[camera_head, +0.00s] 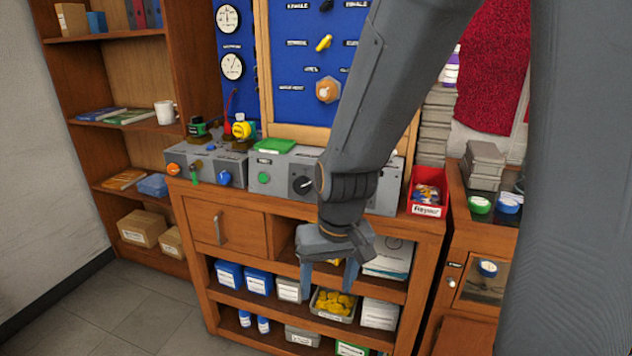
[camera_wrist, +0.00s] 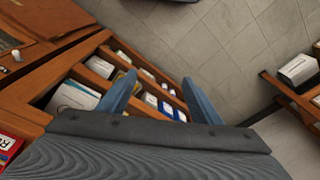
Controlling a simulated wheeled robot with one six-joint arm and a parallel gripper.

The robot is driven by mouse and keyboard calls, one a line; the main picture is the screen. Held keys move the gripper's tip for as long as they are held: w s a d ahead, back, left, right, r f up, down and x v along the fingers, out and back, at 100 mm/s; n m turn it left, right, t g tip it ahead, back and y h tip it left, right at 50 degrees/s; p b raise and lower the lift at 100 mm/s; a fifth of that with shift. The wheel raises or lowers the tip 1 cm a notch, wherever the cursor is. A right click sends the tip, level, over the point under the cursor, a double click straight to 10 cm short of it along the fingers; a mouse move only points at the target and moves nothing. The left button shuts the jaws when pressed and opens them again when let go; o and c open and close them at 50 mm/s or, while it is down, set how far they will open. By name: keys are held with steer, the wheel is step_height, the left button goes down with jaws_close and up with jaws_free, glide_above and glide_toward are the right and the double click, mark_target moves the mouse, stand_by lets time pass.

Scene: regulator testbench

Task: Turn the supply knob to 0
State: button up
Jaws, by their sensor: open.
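Two grey control boxes stand on the wooden bench. The right box (camera_head: 283,161) carries a black knob (camera_head: 302,185) with a white pointer line and a green button (camera_head: 264,178). The left box (camera_head: 207,150) has an orange knob (camera_head: 173,169), a green lever (camera_head: 195,176) and a blue knob (camera_head: 225,178). I cannot read which one is labelled supply. My gripper (camera_head: 328,277) is open and empty, pointing down in front of the shelves, below and right of the black knob. In the wrist view its fingers (camera_wrist: 158,84) are spread. My arm hides part of the right box.
The wooden bench (camera_head: 240,200) has shelves with blue and white boxes and a tray of yellow parts (camera_head: 333,304). A red bin (camera_head: 428,192) stands on its right end. A blue panel (camera_head: 300,75) with gauges (camera_head: 232,66) rises behind. The floor (camera_head: 150,300) at left is clear.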

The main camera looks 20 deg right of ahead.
steer(key=w+a+m+t+p, duration=0.1)
steer(key=w+a+t+p, duration=0.2)
steer(key=w, duration=0.7)
steer(key=m+t+h+p, duration=0.6)
steer(key=m+t+h, duration=0.1)
steer(key=t+h, duration=0.35)
glide_toward(300, 187)
steer(key=x, duration=0.3)
steer(key=shift+g+h, duration=0.45)
steer(key=p+x, duration=0.1)
steer(key=x, duration=0.5)
steer(key=shift+w+d+r+p, duration=0.1)
steer(key=shift+w+p, duration=0.3)
steer(key=shift+c, duration=0.6)
steer(key=c, duration=1)
